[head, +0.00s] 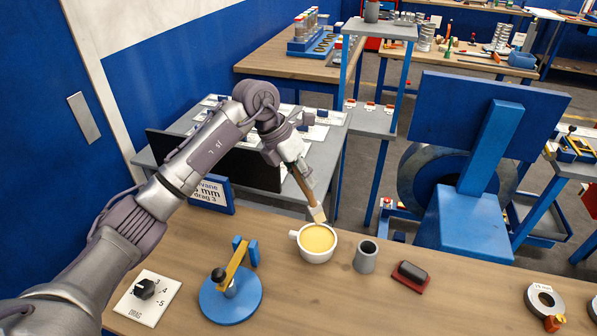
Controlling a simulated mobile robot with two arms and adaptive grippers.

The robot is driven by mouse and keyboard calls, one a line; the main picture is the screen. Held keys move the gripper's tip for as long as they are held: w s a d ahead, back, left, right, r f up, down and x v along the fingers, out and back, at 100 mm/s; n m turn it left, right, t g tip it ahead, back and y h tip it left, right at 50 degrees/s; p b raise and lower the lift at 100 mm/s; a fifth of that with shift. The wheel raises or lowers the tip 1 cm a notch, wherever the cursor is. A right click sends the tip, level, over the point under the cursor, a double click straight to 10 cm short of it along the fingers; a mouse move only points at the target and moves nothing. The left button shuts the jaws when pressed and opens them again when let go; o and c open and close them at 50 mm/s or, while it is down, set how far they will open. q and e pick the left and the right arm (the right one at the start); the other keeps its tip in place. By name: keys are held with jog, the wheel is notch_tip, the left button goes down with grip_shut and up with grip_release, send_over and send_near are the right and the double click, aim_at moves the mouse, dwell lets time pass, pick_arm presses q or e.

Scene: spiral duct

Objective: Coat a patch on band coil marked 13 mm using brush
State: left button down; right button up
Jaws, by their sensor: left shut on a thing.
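My left gripper (294,163) is shut on the brush (305,189) and holds it bristles down. The pale bristle tip is just above the far rim of a white cup (314,256) of yellow liquid; I cannot tell whether it touches. A grey ring-shaped coil (533,298) with a small label lies at the bench's right end, an orange and yellow piece at its front edge. The label is too small to read surely, so I cannot tell if it is the 13 mm one. My right gripper is out of view.
On the wooden bench (455,300) stand a grey cup (366,257), a dark block on a red base (410,277), a blue round stand with a yellow arm (231,295) and a drag dial (142,298). A blue frame (480,200) rises behind.

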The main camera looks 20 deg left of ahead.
aim_at(315, 208)
pick_arm(q)
jog(key=shift+a+f, duration=0.1)
jog(key=shift+f, duration=0.4)
jog(key=shift+f+b, duration=0.4)
jog(key=shift+b, duration=0.05)
notch_tip(315, 208, down, 3)
jog(key=shift+r+b, duration=0.2)
jog(key=shift+b, duration=0.65)
jog(key=shift+f+b, duration=0.3)
jog(key=shift+f, duration=0.35)
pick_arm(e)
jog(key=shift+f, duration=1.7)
pick_arm(q)
jog(key=shift+f, duration=0.2)
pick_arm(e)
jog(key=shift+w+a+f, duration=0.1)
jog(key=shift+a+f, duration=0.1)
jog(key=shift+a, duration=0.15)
pick_arm(q)
jog(key=shift+f+b, duration=0.3)
jog(key=shift+b, duration=0.05)
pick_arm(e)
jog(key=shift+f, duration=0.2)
pick_arm(q)
jog(key=shift+s+f, duration=0.1)
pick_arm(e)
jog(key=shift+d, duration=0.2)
